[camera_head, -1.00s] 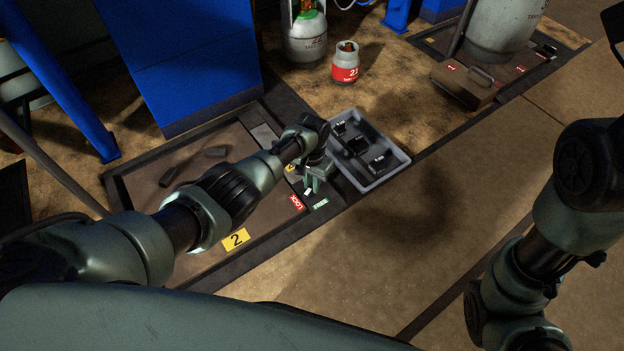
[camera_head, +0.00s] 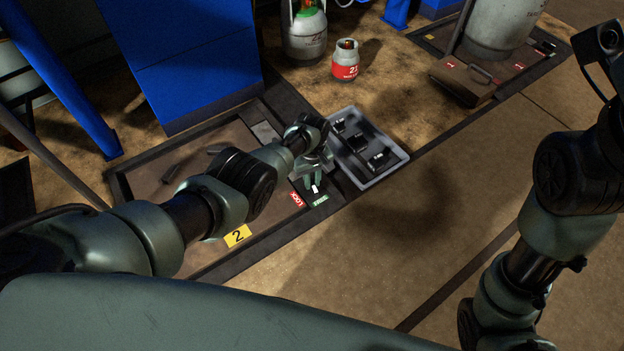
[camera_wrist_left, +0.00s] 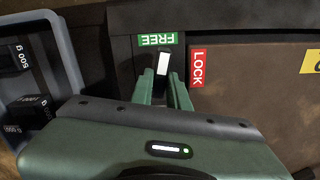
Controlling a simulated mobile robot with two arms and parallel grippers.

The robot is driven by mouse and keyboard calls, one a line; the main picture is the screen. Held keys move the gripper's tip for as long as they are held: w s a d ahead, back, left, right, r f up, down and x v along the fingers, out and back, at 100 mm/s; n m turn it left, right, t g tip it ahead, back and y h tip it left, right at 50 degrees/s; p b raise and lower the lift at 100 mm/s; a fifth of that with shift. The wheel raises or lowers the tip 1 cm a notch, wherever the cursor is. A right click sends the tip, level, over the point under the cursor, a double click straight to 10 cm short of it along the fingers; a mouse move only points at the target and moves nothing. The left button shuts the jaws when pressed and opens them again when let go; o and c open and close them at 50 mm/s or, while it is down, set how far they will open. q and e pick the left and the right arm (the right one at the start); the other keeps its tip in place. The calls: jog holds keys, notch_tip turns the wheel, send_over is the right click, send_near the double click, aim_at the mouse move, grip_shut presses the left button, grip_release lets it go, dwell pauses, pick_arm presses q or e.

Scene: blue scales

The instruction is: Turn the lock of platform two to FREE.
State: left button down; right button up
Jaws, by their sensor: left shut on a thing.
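The floor platform two (camera_head: 150,195) carries a yellow "2" plate (camera_head: 237,236). At its right corner are a red LOCK label (camera_head: 297,199) and a green FREE label (camera_head: 320,200). My left gripper (camera_head: 313,184) reaches down there and is shut on the lock lever (camera_wrist_left: 163,64), whose white mark shows between the fingers. In the left wrist view the mark points at the FREE label (camera_wrist_left: 158,40), slightly tilted. The LOCK label (camera_wrist_left: 198,68) lies to the right of the lever. The lever's lower part is hidden by the gripper. My right arm shows at the right, without its gripper.
A grey tray (camera_head: 392,172) with black weights stands close beside my left gripper. Behind are a small red-banded cylinder (camera_head: 346,62) and a larger cylinder (camera_head: 304,35). Another platform with a brown case (camera_head: 462,80) is at the back right. The floor in front is clear.

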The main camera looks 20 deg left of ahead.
pick_arm(q)
jog(key=shift+n, duration=1.2)
jog(key=c, duration=1.4)
grip_release()
jog(key=shift+o, duration=0.2)
